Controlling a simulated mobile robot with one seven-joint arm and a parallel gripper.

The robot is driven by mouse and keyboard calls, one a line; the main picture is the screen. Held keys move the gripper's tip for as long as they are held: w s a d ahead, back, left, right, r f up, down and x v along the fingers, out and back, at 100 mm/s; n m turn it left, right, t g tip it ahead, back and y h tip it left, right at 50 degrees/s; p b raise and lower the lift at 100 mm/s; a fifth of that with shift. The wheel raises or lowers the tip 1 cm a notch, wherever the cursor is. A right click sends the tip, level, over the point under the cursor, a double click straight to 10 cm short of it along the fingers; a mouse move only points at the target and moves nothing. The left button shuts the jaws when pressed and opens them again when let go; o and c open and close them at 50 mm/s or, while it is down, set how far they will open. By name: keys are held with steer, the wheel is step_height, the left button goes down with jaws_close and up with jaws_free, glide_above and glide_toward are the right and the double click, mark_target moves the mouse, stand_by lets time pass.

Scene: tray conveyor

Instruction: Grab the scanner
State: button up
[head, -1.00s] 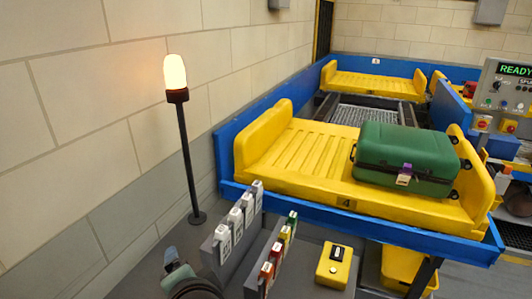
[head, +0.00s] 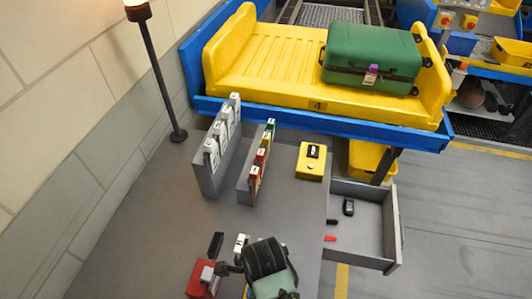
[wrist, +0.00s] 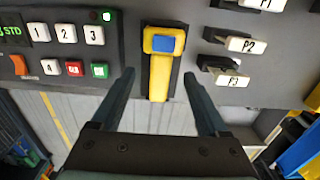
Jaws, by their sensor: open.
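A yellow, handle-shaped device with a blue top (wrist: 160,75), which looks like the scanner, sits upright in a dark slot of a grey panel in the wrist view. My gripper (wrist: 159,74) is open and empty. Its two dark fingers lie to the left and right of the device, apart from it. I cannot tell how far the fingertips are from the panel. In the head view my dark arm end is at the bottom middle, and I cannot make out the scanner there.
Number keys (wrist: 66,34) lie left of the device, and white P-labelled tags (wrist: 240,45) lie right of it. The head view shows tag racks (head: 215,165), a yellow box (head: 311,161), an open drawer (head: 393,225) and a green suitcase (head: 374,58) on a yellow tray (head: 262,55).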

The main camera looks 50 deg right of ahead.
steer(key=shift+s+d+f+p, duration=0.1)
steer(key=shift+f+p, duration=0.2)
steer(key=shift+f, duration=1.15)
steer(key=shift+d+f+p, duration=0.1)
steer(key=shift+f+p, duration=0.15)
steer(key=shift+f, duration=1.15)
jaws_close()
